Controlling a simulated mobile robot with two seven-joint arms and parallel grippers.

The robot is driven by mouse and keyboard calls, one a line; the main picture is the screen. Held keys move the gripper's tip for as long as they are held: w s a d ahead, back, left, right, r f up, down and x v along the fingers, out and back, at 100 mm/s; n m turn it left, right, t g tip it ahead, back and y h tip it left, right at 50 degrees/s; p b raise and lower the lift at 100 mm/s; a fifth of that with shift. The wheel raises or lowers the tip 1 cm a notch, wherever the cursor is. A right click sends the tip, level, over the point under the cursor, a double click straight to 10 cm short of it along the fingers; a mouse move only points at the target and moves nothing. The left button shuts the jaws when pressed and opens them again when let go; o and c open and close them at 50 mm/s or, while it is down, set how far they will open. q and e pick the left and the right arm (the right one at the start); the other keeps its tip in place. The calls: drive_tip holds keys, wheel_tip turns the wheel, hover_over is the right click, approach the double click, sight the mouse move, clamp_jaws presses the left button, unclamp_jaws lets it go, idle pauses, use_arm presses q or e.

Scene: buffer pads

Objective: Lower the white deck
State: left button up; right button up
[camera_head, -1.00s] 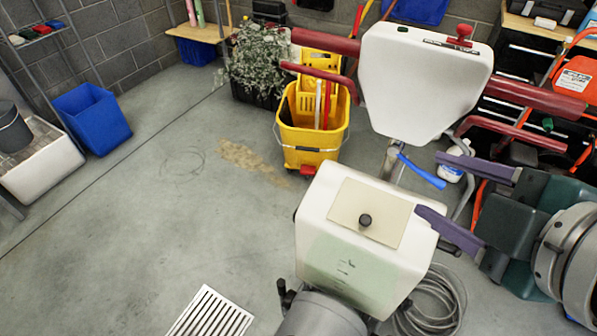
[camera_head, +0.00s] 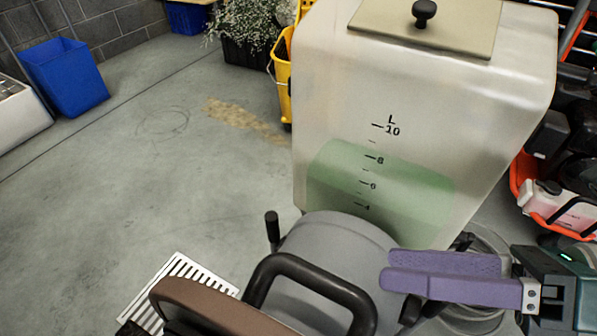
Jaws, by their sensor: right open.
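A white tank (camera_head: 420,90) fills the upper right. It has a beige lid with a black knob (camera_head: 424,13), and level marks and green liquid show through its front. A grey rounded housing (camera_head: 335,240) with a black loop handle (camera_head: 310,285) sits below it. My right gripper (camera_head: 387,268), with purple fingers, is open in front of the housing's right side. I cannot tell whether it touches anything. The white panel with red grips seen earlier is out of view, and I cannot tell which part is the white deck. My left gripper is not in view.
A brown part (camera_head: 215,308) lies across the bottom. A floor grate (camera_head: 170,290) is at lower left. A blue bin (camera_head: 65,75), a yellow bucket (camera_head: 283,75) and a planter (camera_head: 250,50) stand behind. The grey floor (camera_head: 130,190) at left is mostly clear.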

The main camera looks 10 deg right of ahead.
sight(344, 281)
drive_tip(key=shift+n+g, duration=0.5)
drive_tip(key=shift+n, duration=0.1)
drive_tip(key=x, duration=0.3)
drive_tip(key=f+b+x, duration=0.1)
drive_tip(key=x, duration=0.2)
drive_tip(key=s+x, duration=0.1)
drive_tip(key=x, duration=0.3)
drive_tip(key=shift+d+f, duration=0.2)
drive_tip(key=shift+f, duration=0.1)
drive_tip(key=shift+c, duration=0.3)
clamp_jaws()
